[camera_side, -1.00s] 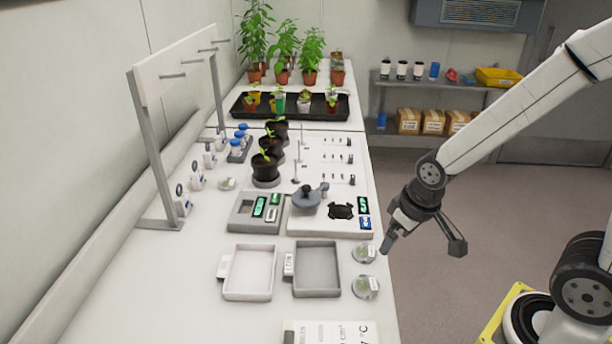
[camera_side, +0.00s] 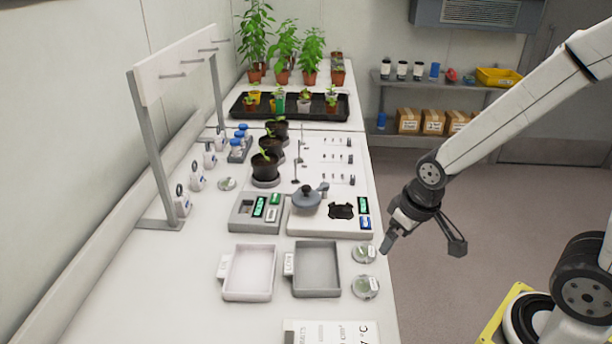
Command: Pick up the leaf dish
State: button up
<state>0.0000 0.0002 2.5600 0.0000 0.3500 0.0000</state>
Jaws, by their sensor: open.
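Two small round clear dishes with green bits inside stand near the bench's right edge, one farther back (camera_side: 364,253) and one nearer the camera (camera_side: 366,287). A third similar small dish (camera_side: 227,184) lies on the left part of the bench. I cannot tell from this view which one is the leaf dish. My gripper (camera_side: 422,246) is open and empty. It hangs past the bench's right edge, to the right of the two dishes and apart from them.
A pale tray (camera_side: 232,290) and a grey tray (camera_side: 300,289) lie left of the two dishes. Behind them are a device with green displays (camera_side: 246,226) and a white board (camera_side: 328,228) bearing a grey lidded pot (camera_side: 306,203). Black plant pots (camera_side: 266,170) stand farther back.

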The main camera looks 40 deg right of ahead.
jog(key=m+g+y, duration=0.2)
jog(key=m+y, duration=0.3)
jog(key=m, duration=1.4)
send_near(366, 284)
jog(key=shift+a+f, duration=0.3)
jog(key=shift+a, duration=0.15)
jog(key=shift+x, duration=1.3)
jog(key=shift+f, duration=0.15)
jog(key=shift+h, duration=0.3)
jog(key=shift+x, duration=2.5)
jog(key=shift+d, duration=0.1)
